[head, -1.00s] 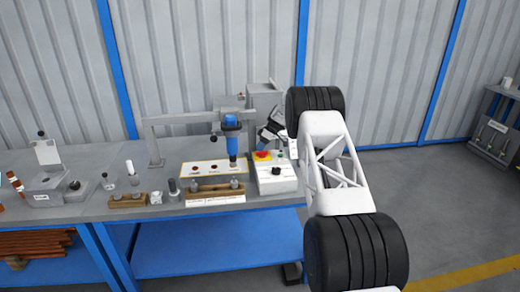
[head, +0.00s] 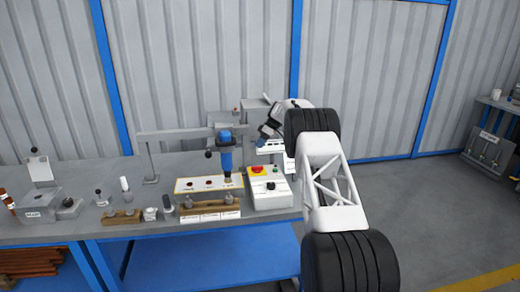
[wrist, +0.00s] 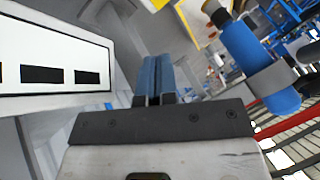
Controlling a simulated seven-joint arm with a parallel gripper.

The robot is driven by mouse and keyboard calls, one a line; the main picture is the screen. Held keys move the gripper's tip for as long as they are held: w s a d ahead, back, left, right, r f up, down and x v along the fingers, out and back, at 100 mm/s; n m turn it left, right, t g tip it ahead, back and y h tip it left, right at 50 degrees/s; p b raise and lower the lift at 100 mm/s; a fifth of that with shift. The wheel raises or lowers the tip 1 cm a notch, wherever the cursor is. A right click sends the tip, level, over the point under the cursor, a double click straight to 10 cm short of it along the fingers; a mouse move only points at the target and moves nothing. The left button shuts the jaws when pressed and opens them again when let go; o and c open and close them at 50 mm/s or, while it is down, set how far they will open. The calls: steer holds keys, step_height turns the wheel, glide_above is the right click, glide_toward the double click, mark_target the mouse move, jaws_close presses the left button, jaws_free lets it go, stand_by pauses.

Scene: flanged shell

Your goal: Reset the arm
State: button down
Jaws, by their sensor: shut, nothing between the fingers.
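My gripper (head: 264,138) is at the back right of the bench, above and behind the control box, with its blue-grey fingers pointing down to the left. In the wrist view the two blue fingers (wrist: 156,78) lie side by side, closed with nothing held. The blue cylindrical tool (head: 225,150) stands upright in its stand, left of my gripper and apart from it. It also shows at the right of the wrist view (wrist: 250,60).
The control box (head: 268,190) with a red button stands below my gripper. A grey frame (head: 180,135) spans behind the tool. A white panel with black slots (wrist: 50,88) is close on the left in the wrist view. Small parts crowd the bench's left; the floor at right is clear.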

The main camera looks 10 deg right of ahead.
steer(key=shift+r, duration=0.1)
stand_by(0.3)
steer(key=s+a+r+m+t+h, duration=0.15)
steer(key=s+r+m, duration=0.25)
steer(key=s+r, duration=1.25)
steer(key=s+a+r+m+h, duration=0.1)
steer(key=s+r+m, duration=0.1)
steer(key=s+r, duration=0.6)
steer(key=s+a+r+m+h, duration=0.1)
steer(key=s+r+h, duration=0.15)
steer(key=s, duration=1.05)
steer(key=s+r+m+t, duration=0.15)
steer(key=s+m, duration=0.25)
steer(key=s, duration=2.1)
steer(key=s+f+m+t+h, duration=0.1)
steer(key=s+f, duration=0.3)
steer(key=s, duration=0.7)
steer(key=s+f+m+t+h, duration=0.1)
steer(key=s+f, duration=0.4)
steer(key=s, duration=0.6)
steer(key=shift+s+f+m, duration=0.3)
steer(key=shift+s, duration=0.1)
steer(key=shift+d, duration=0.1)
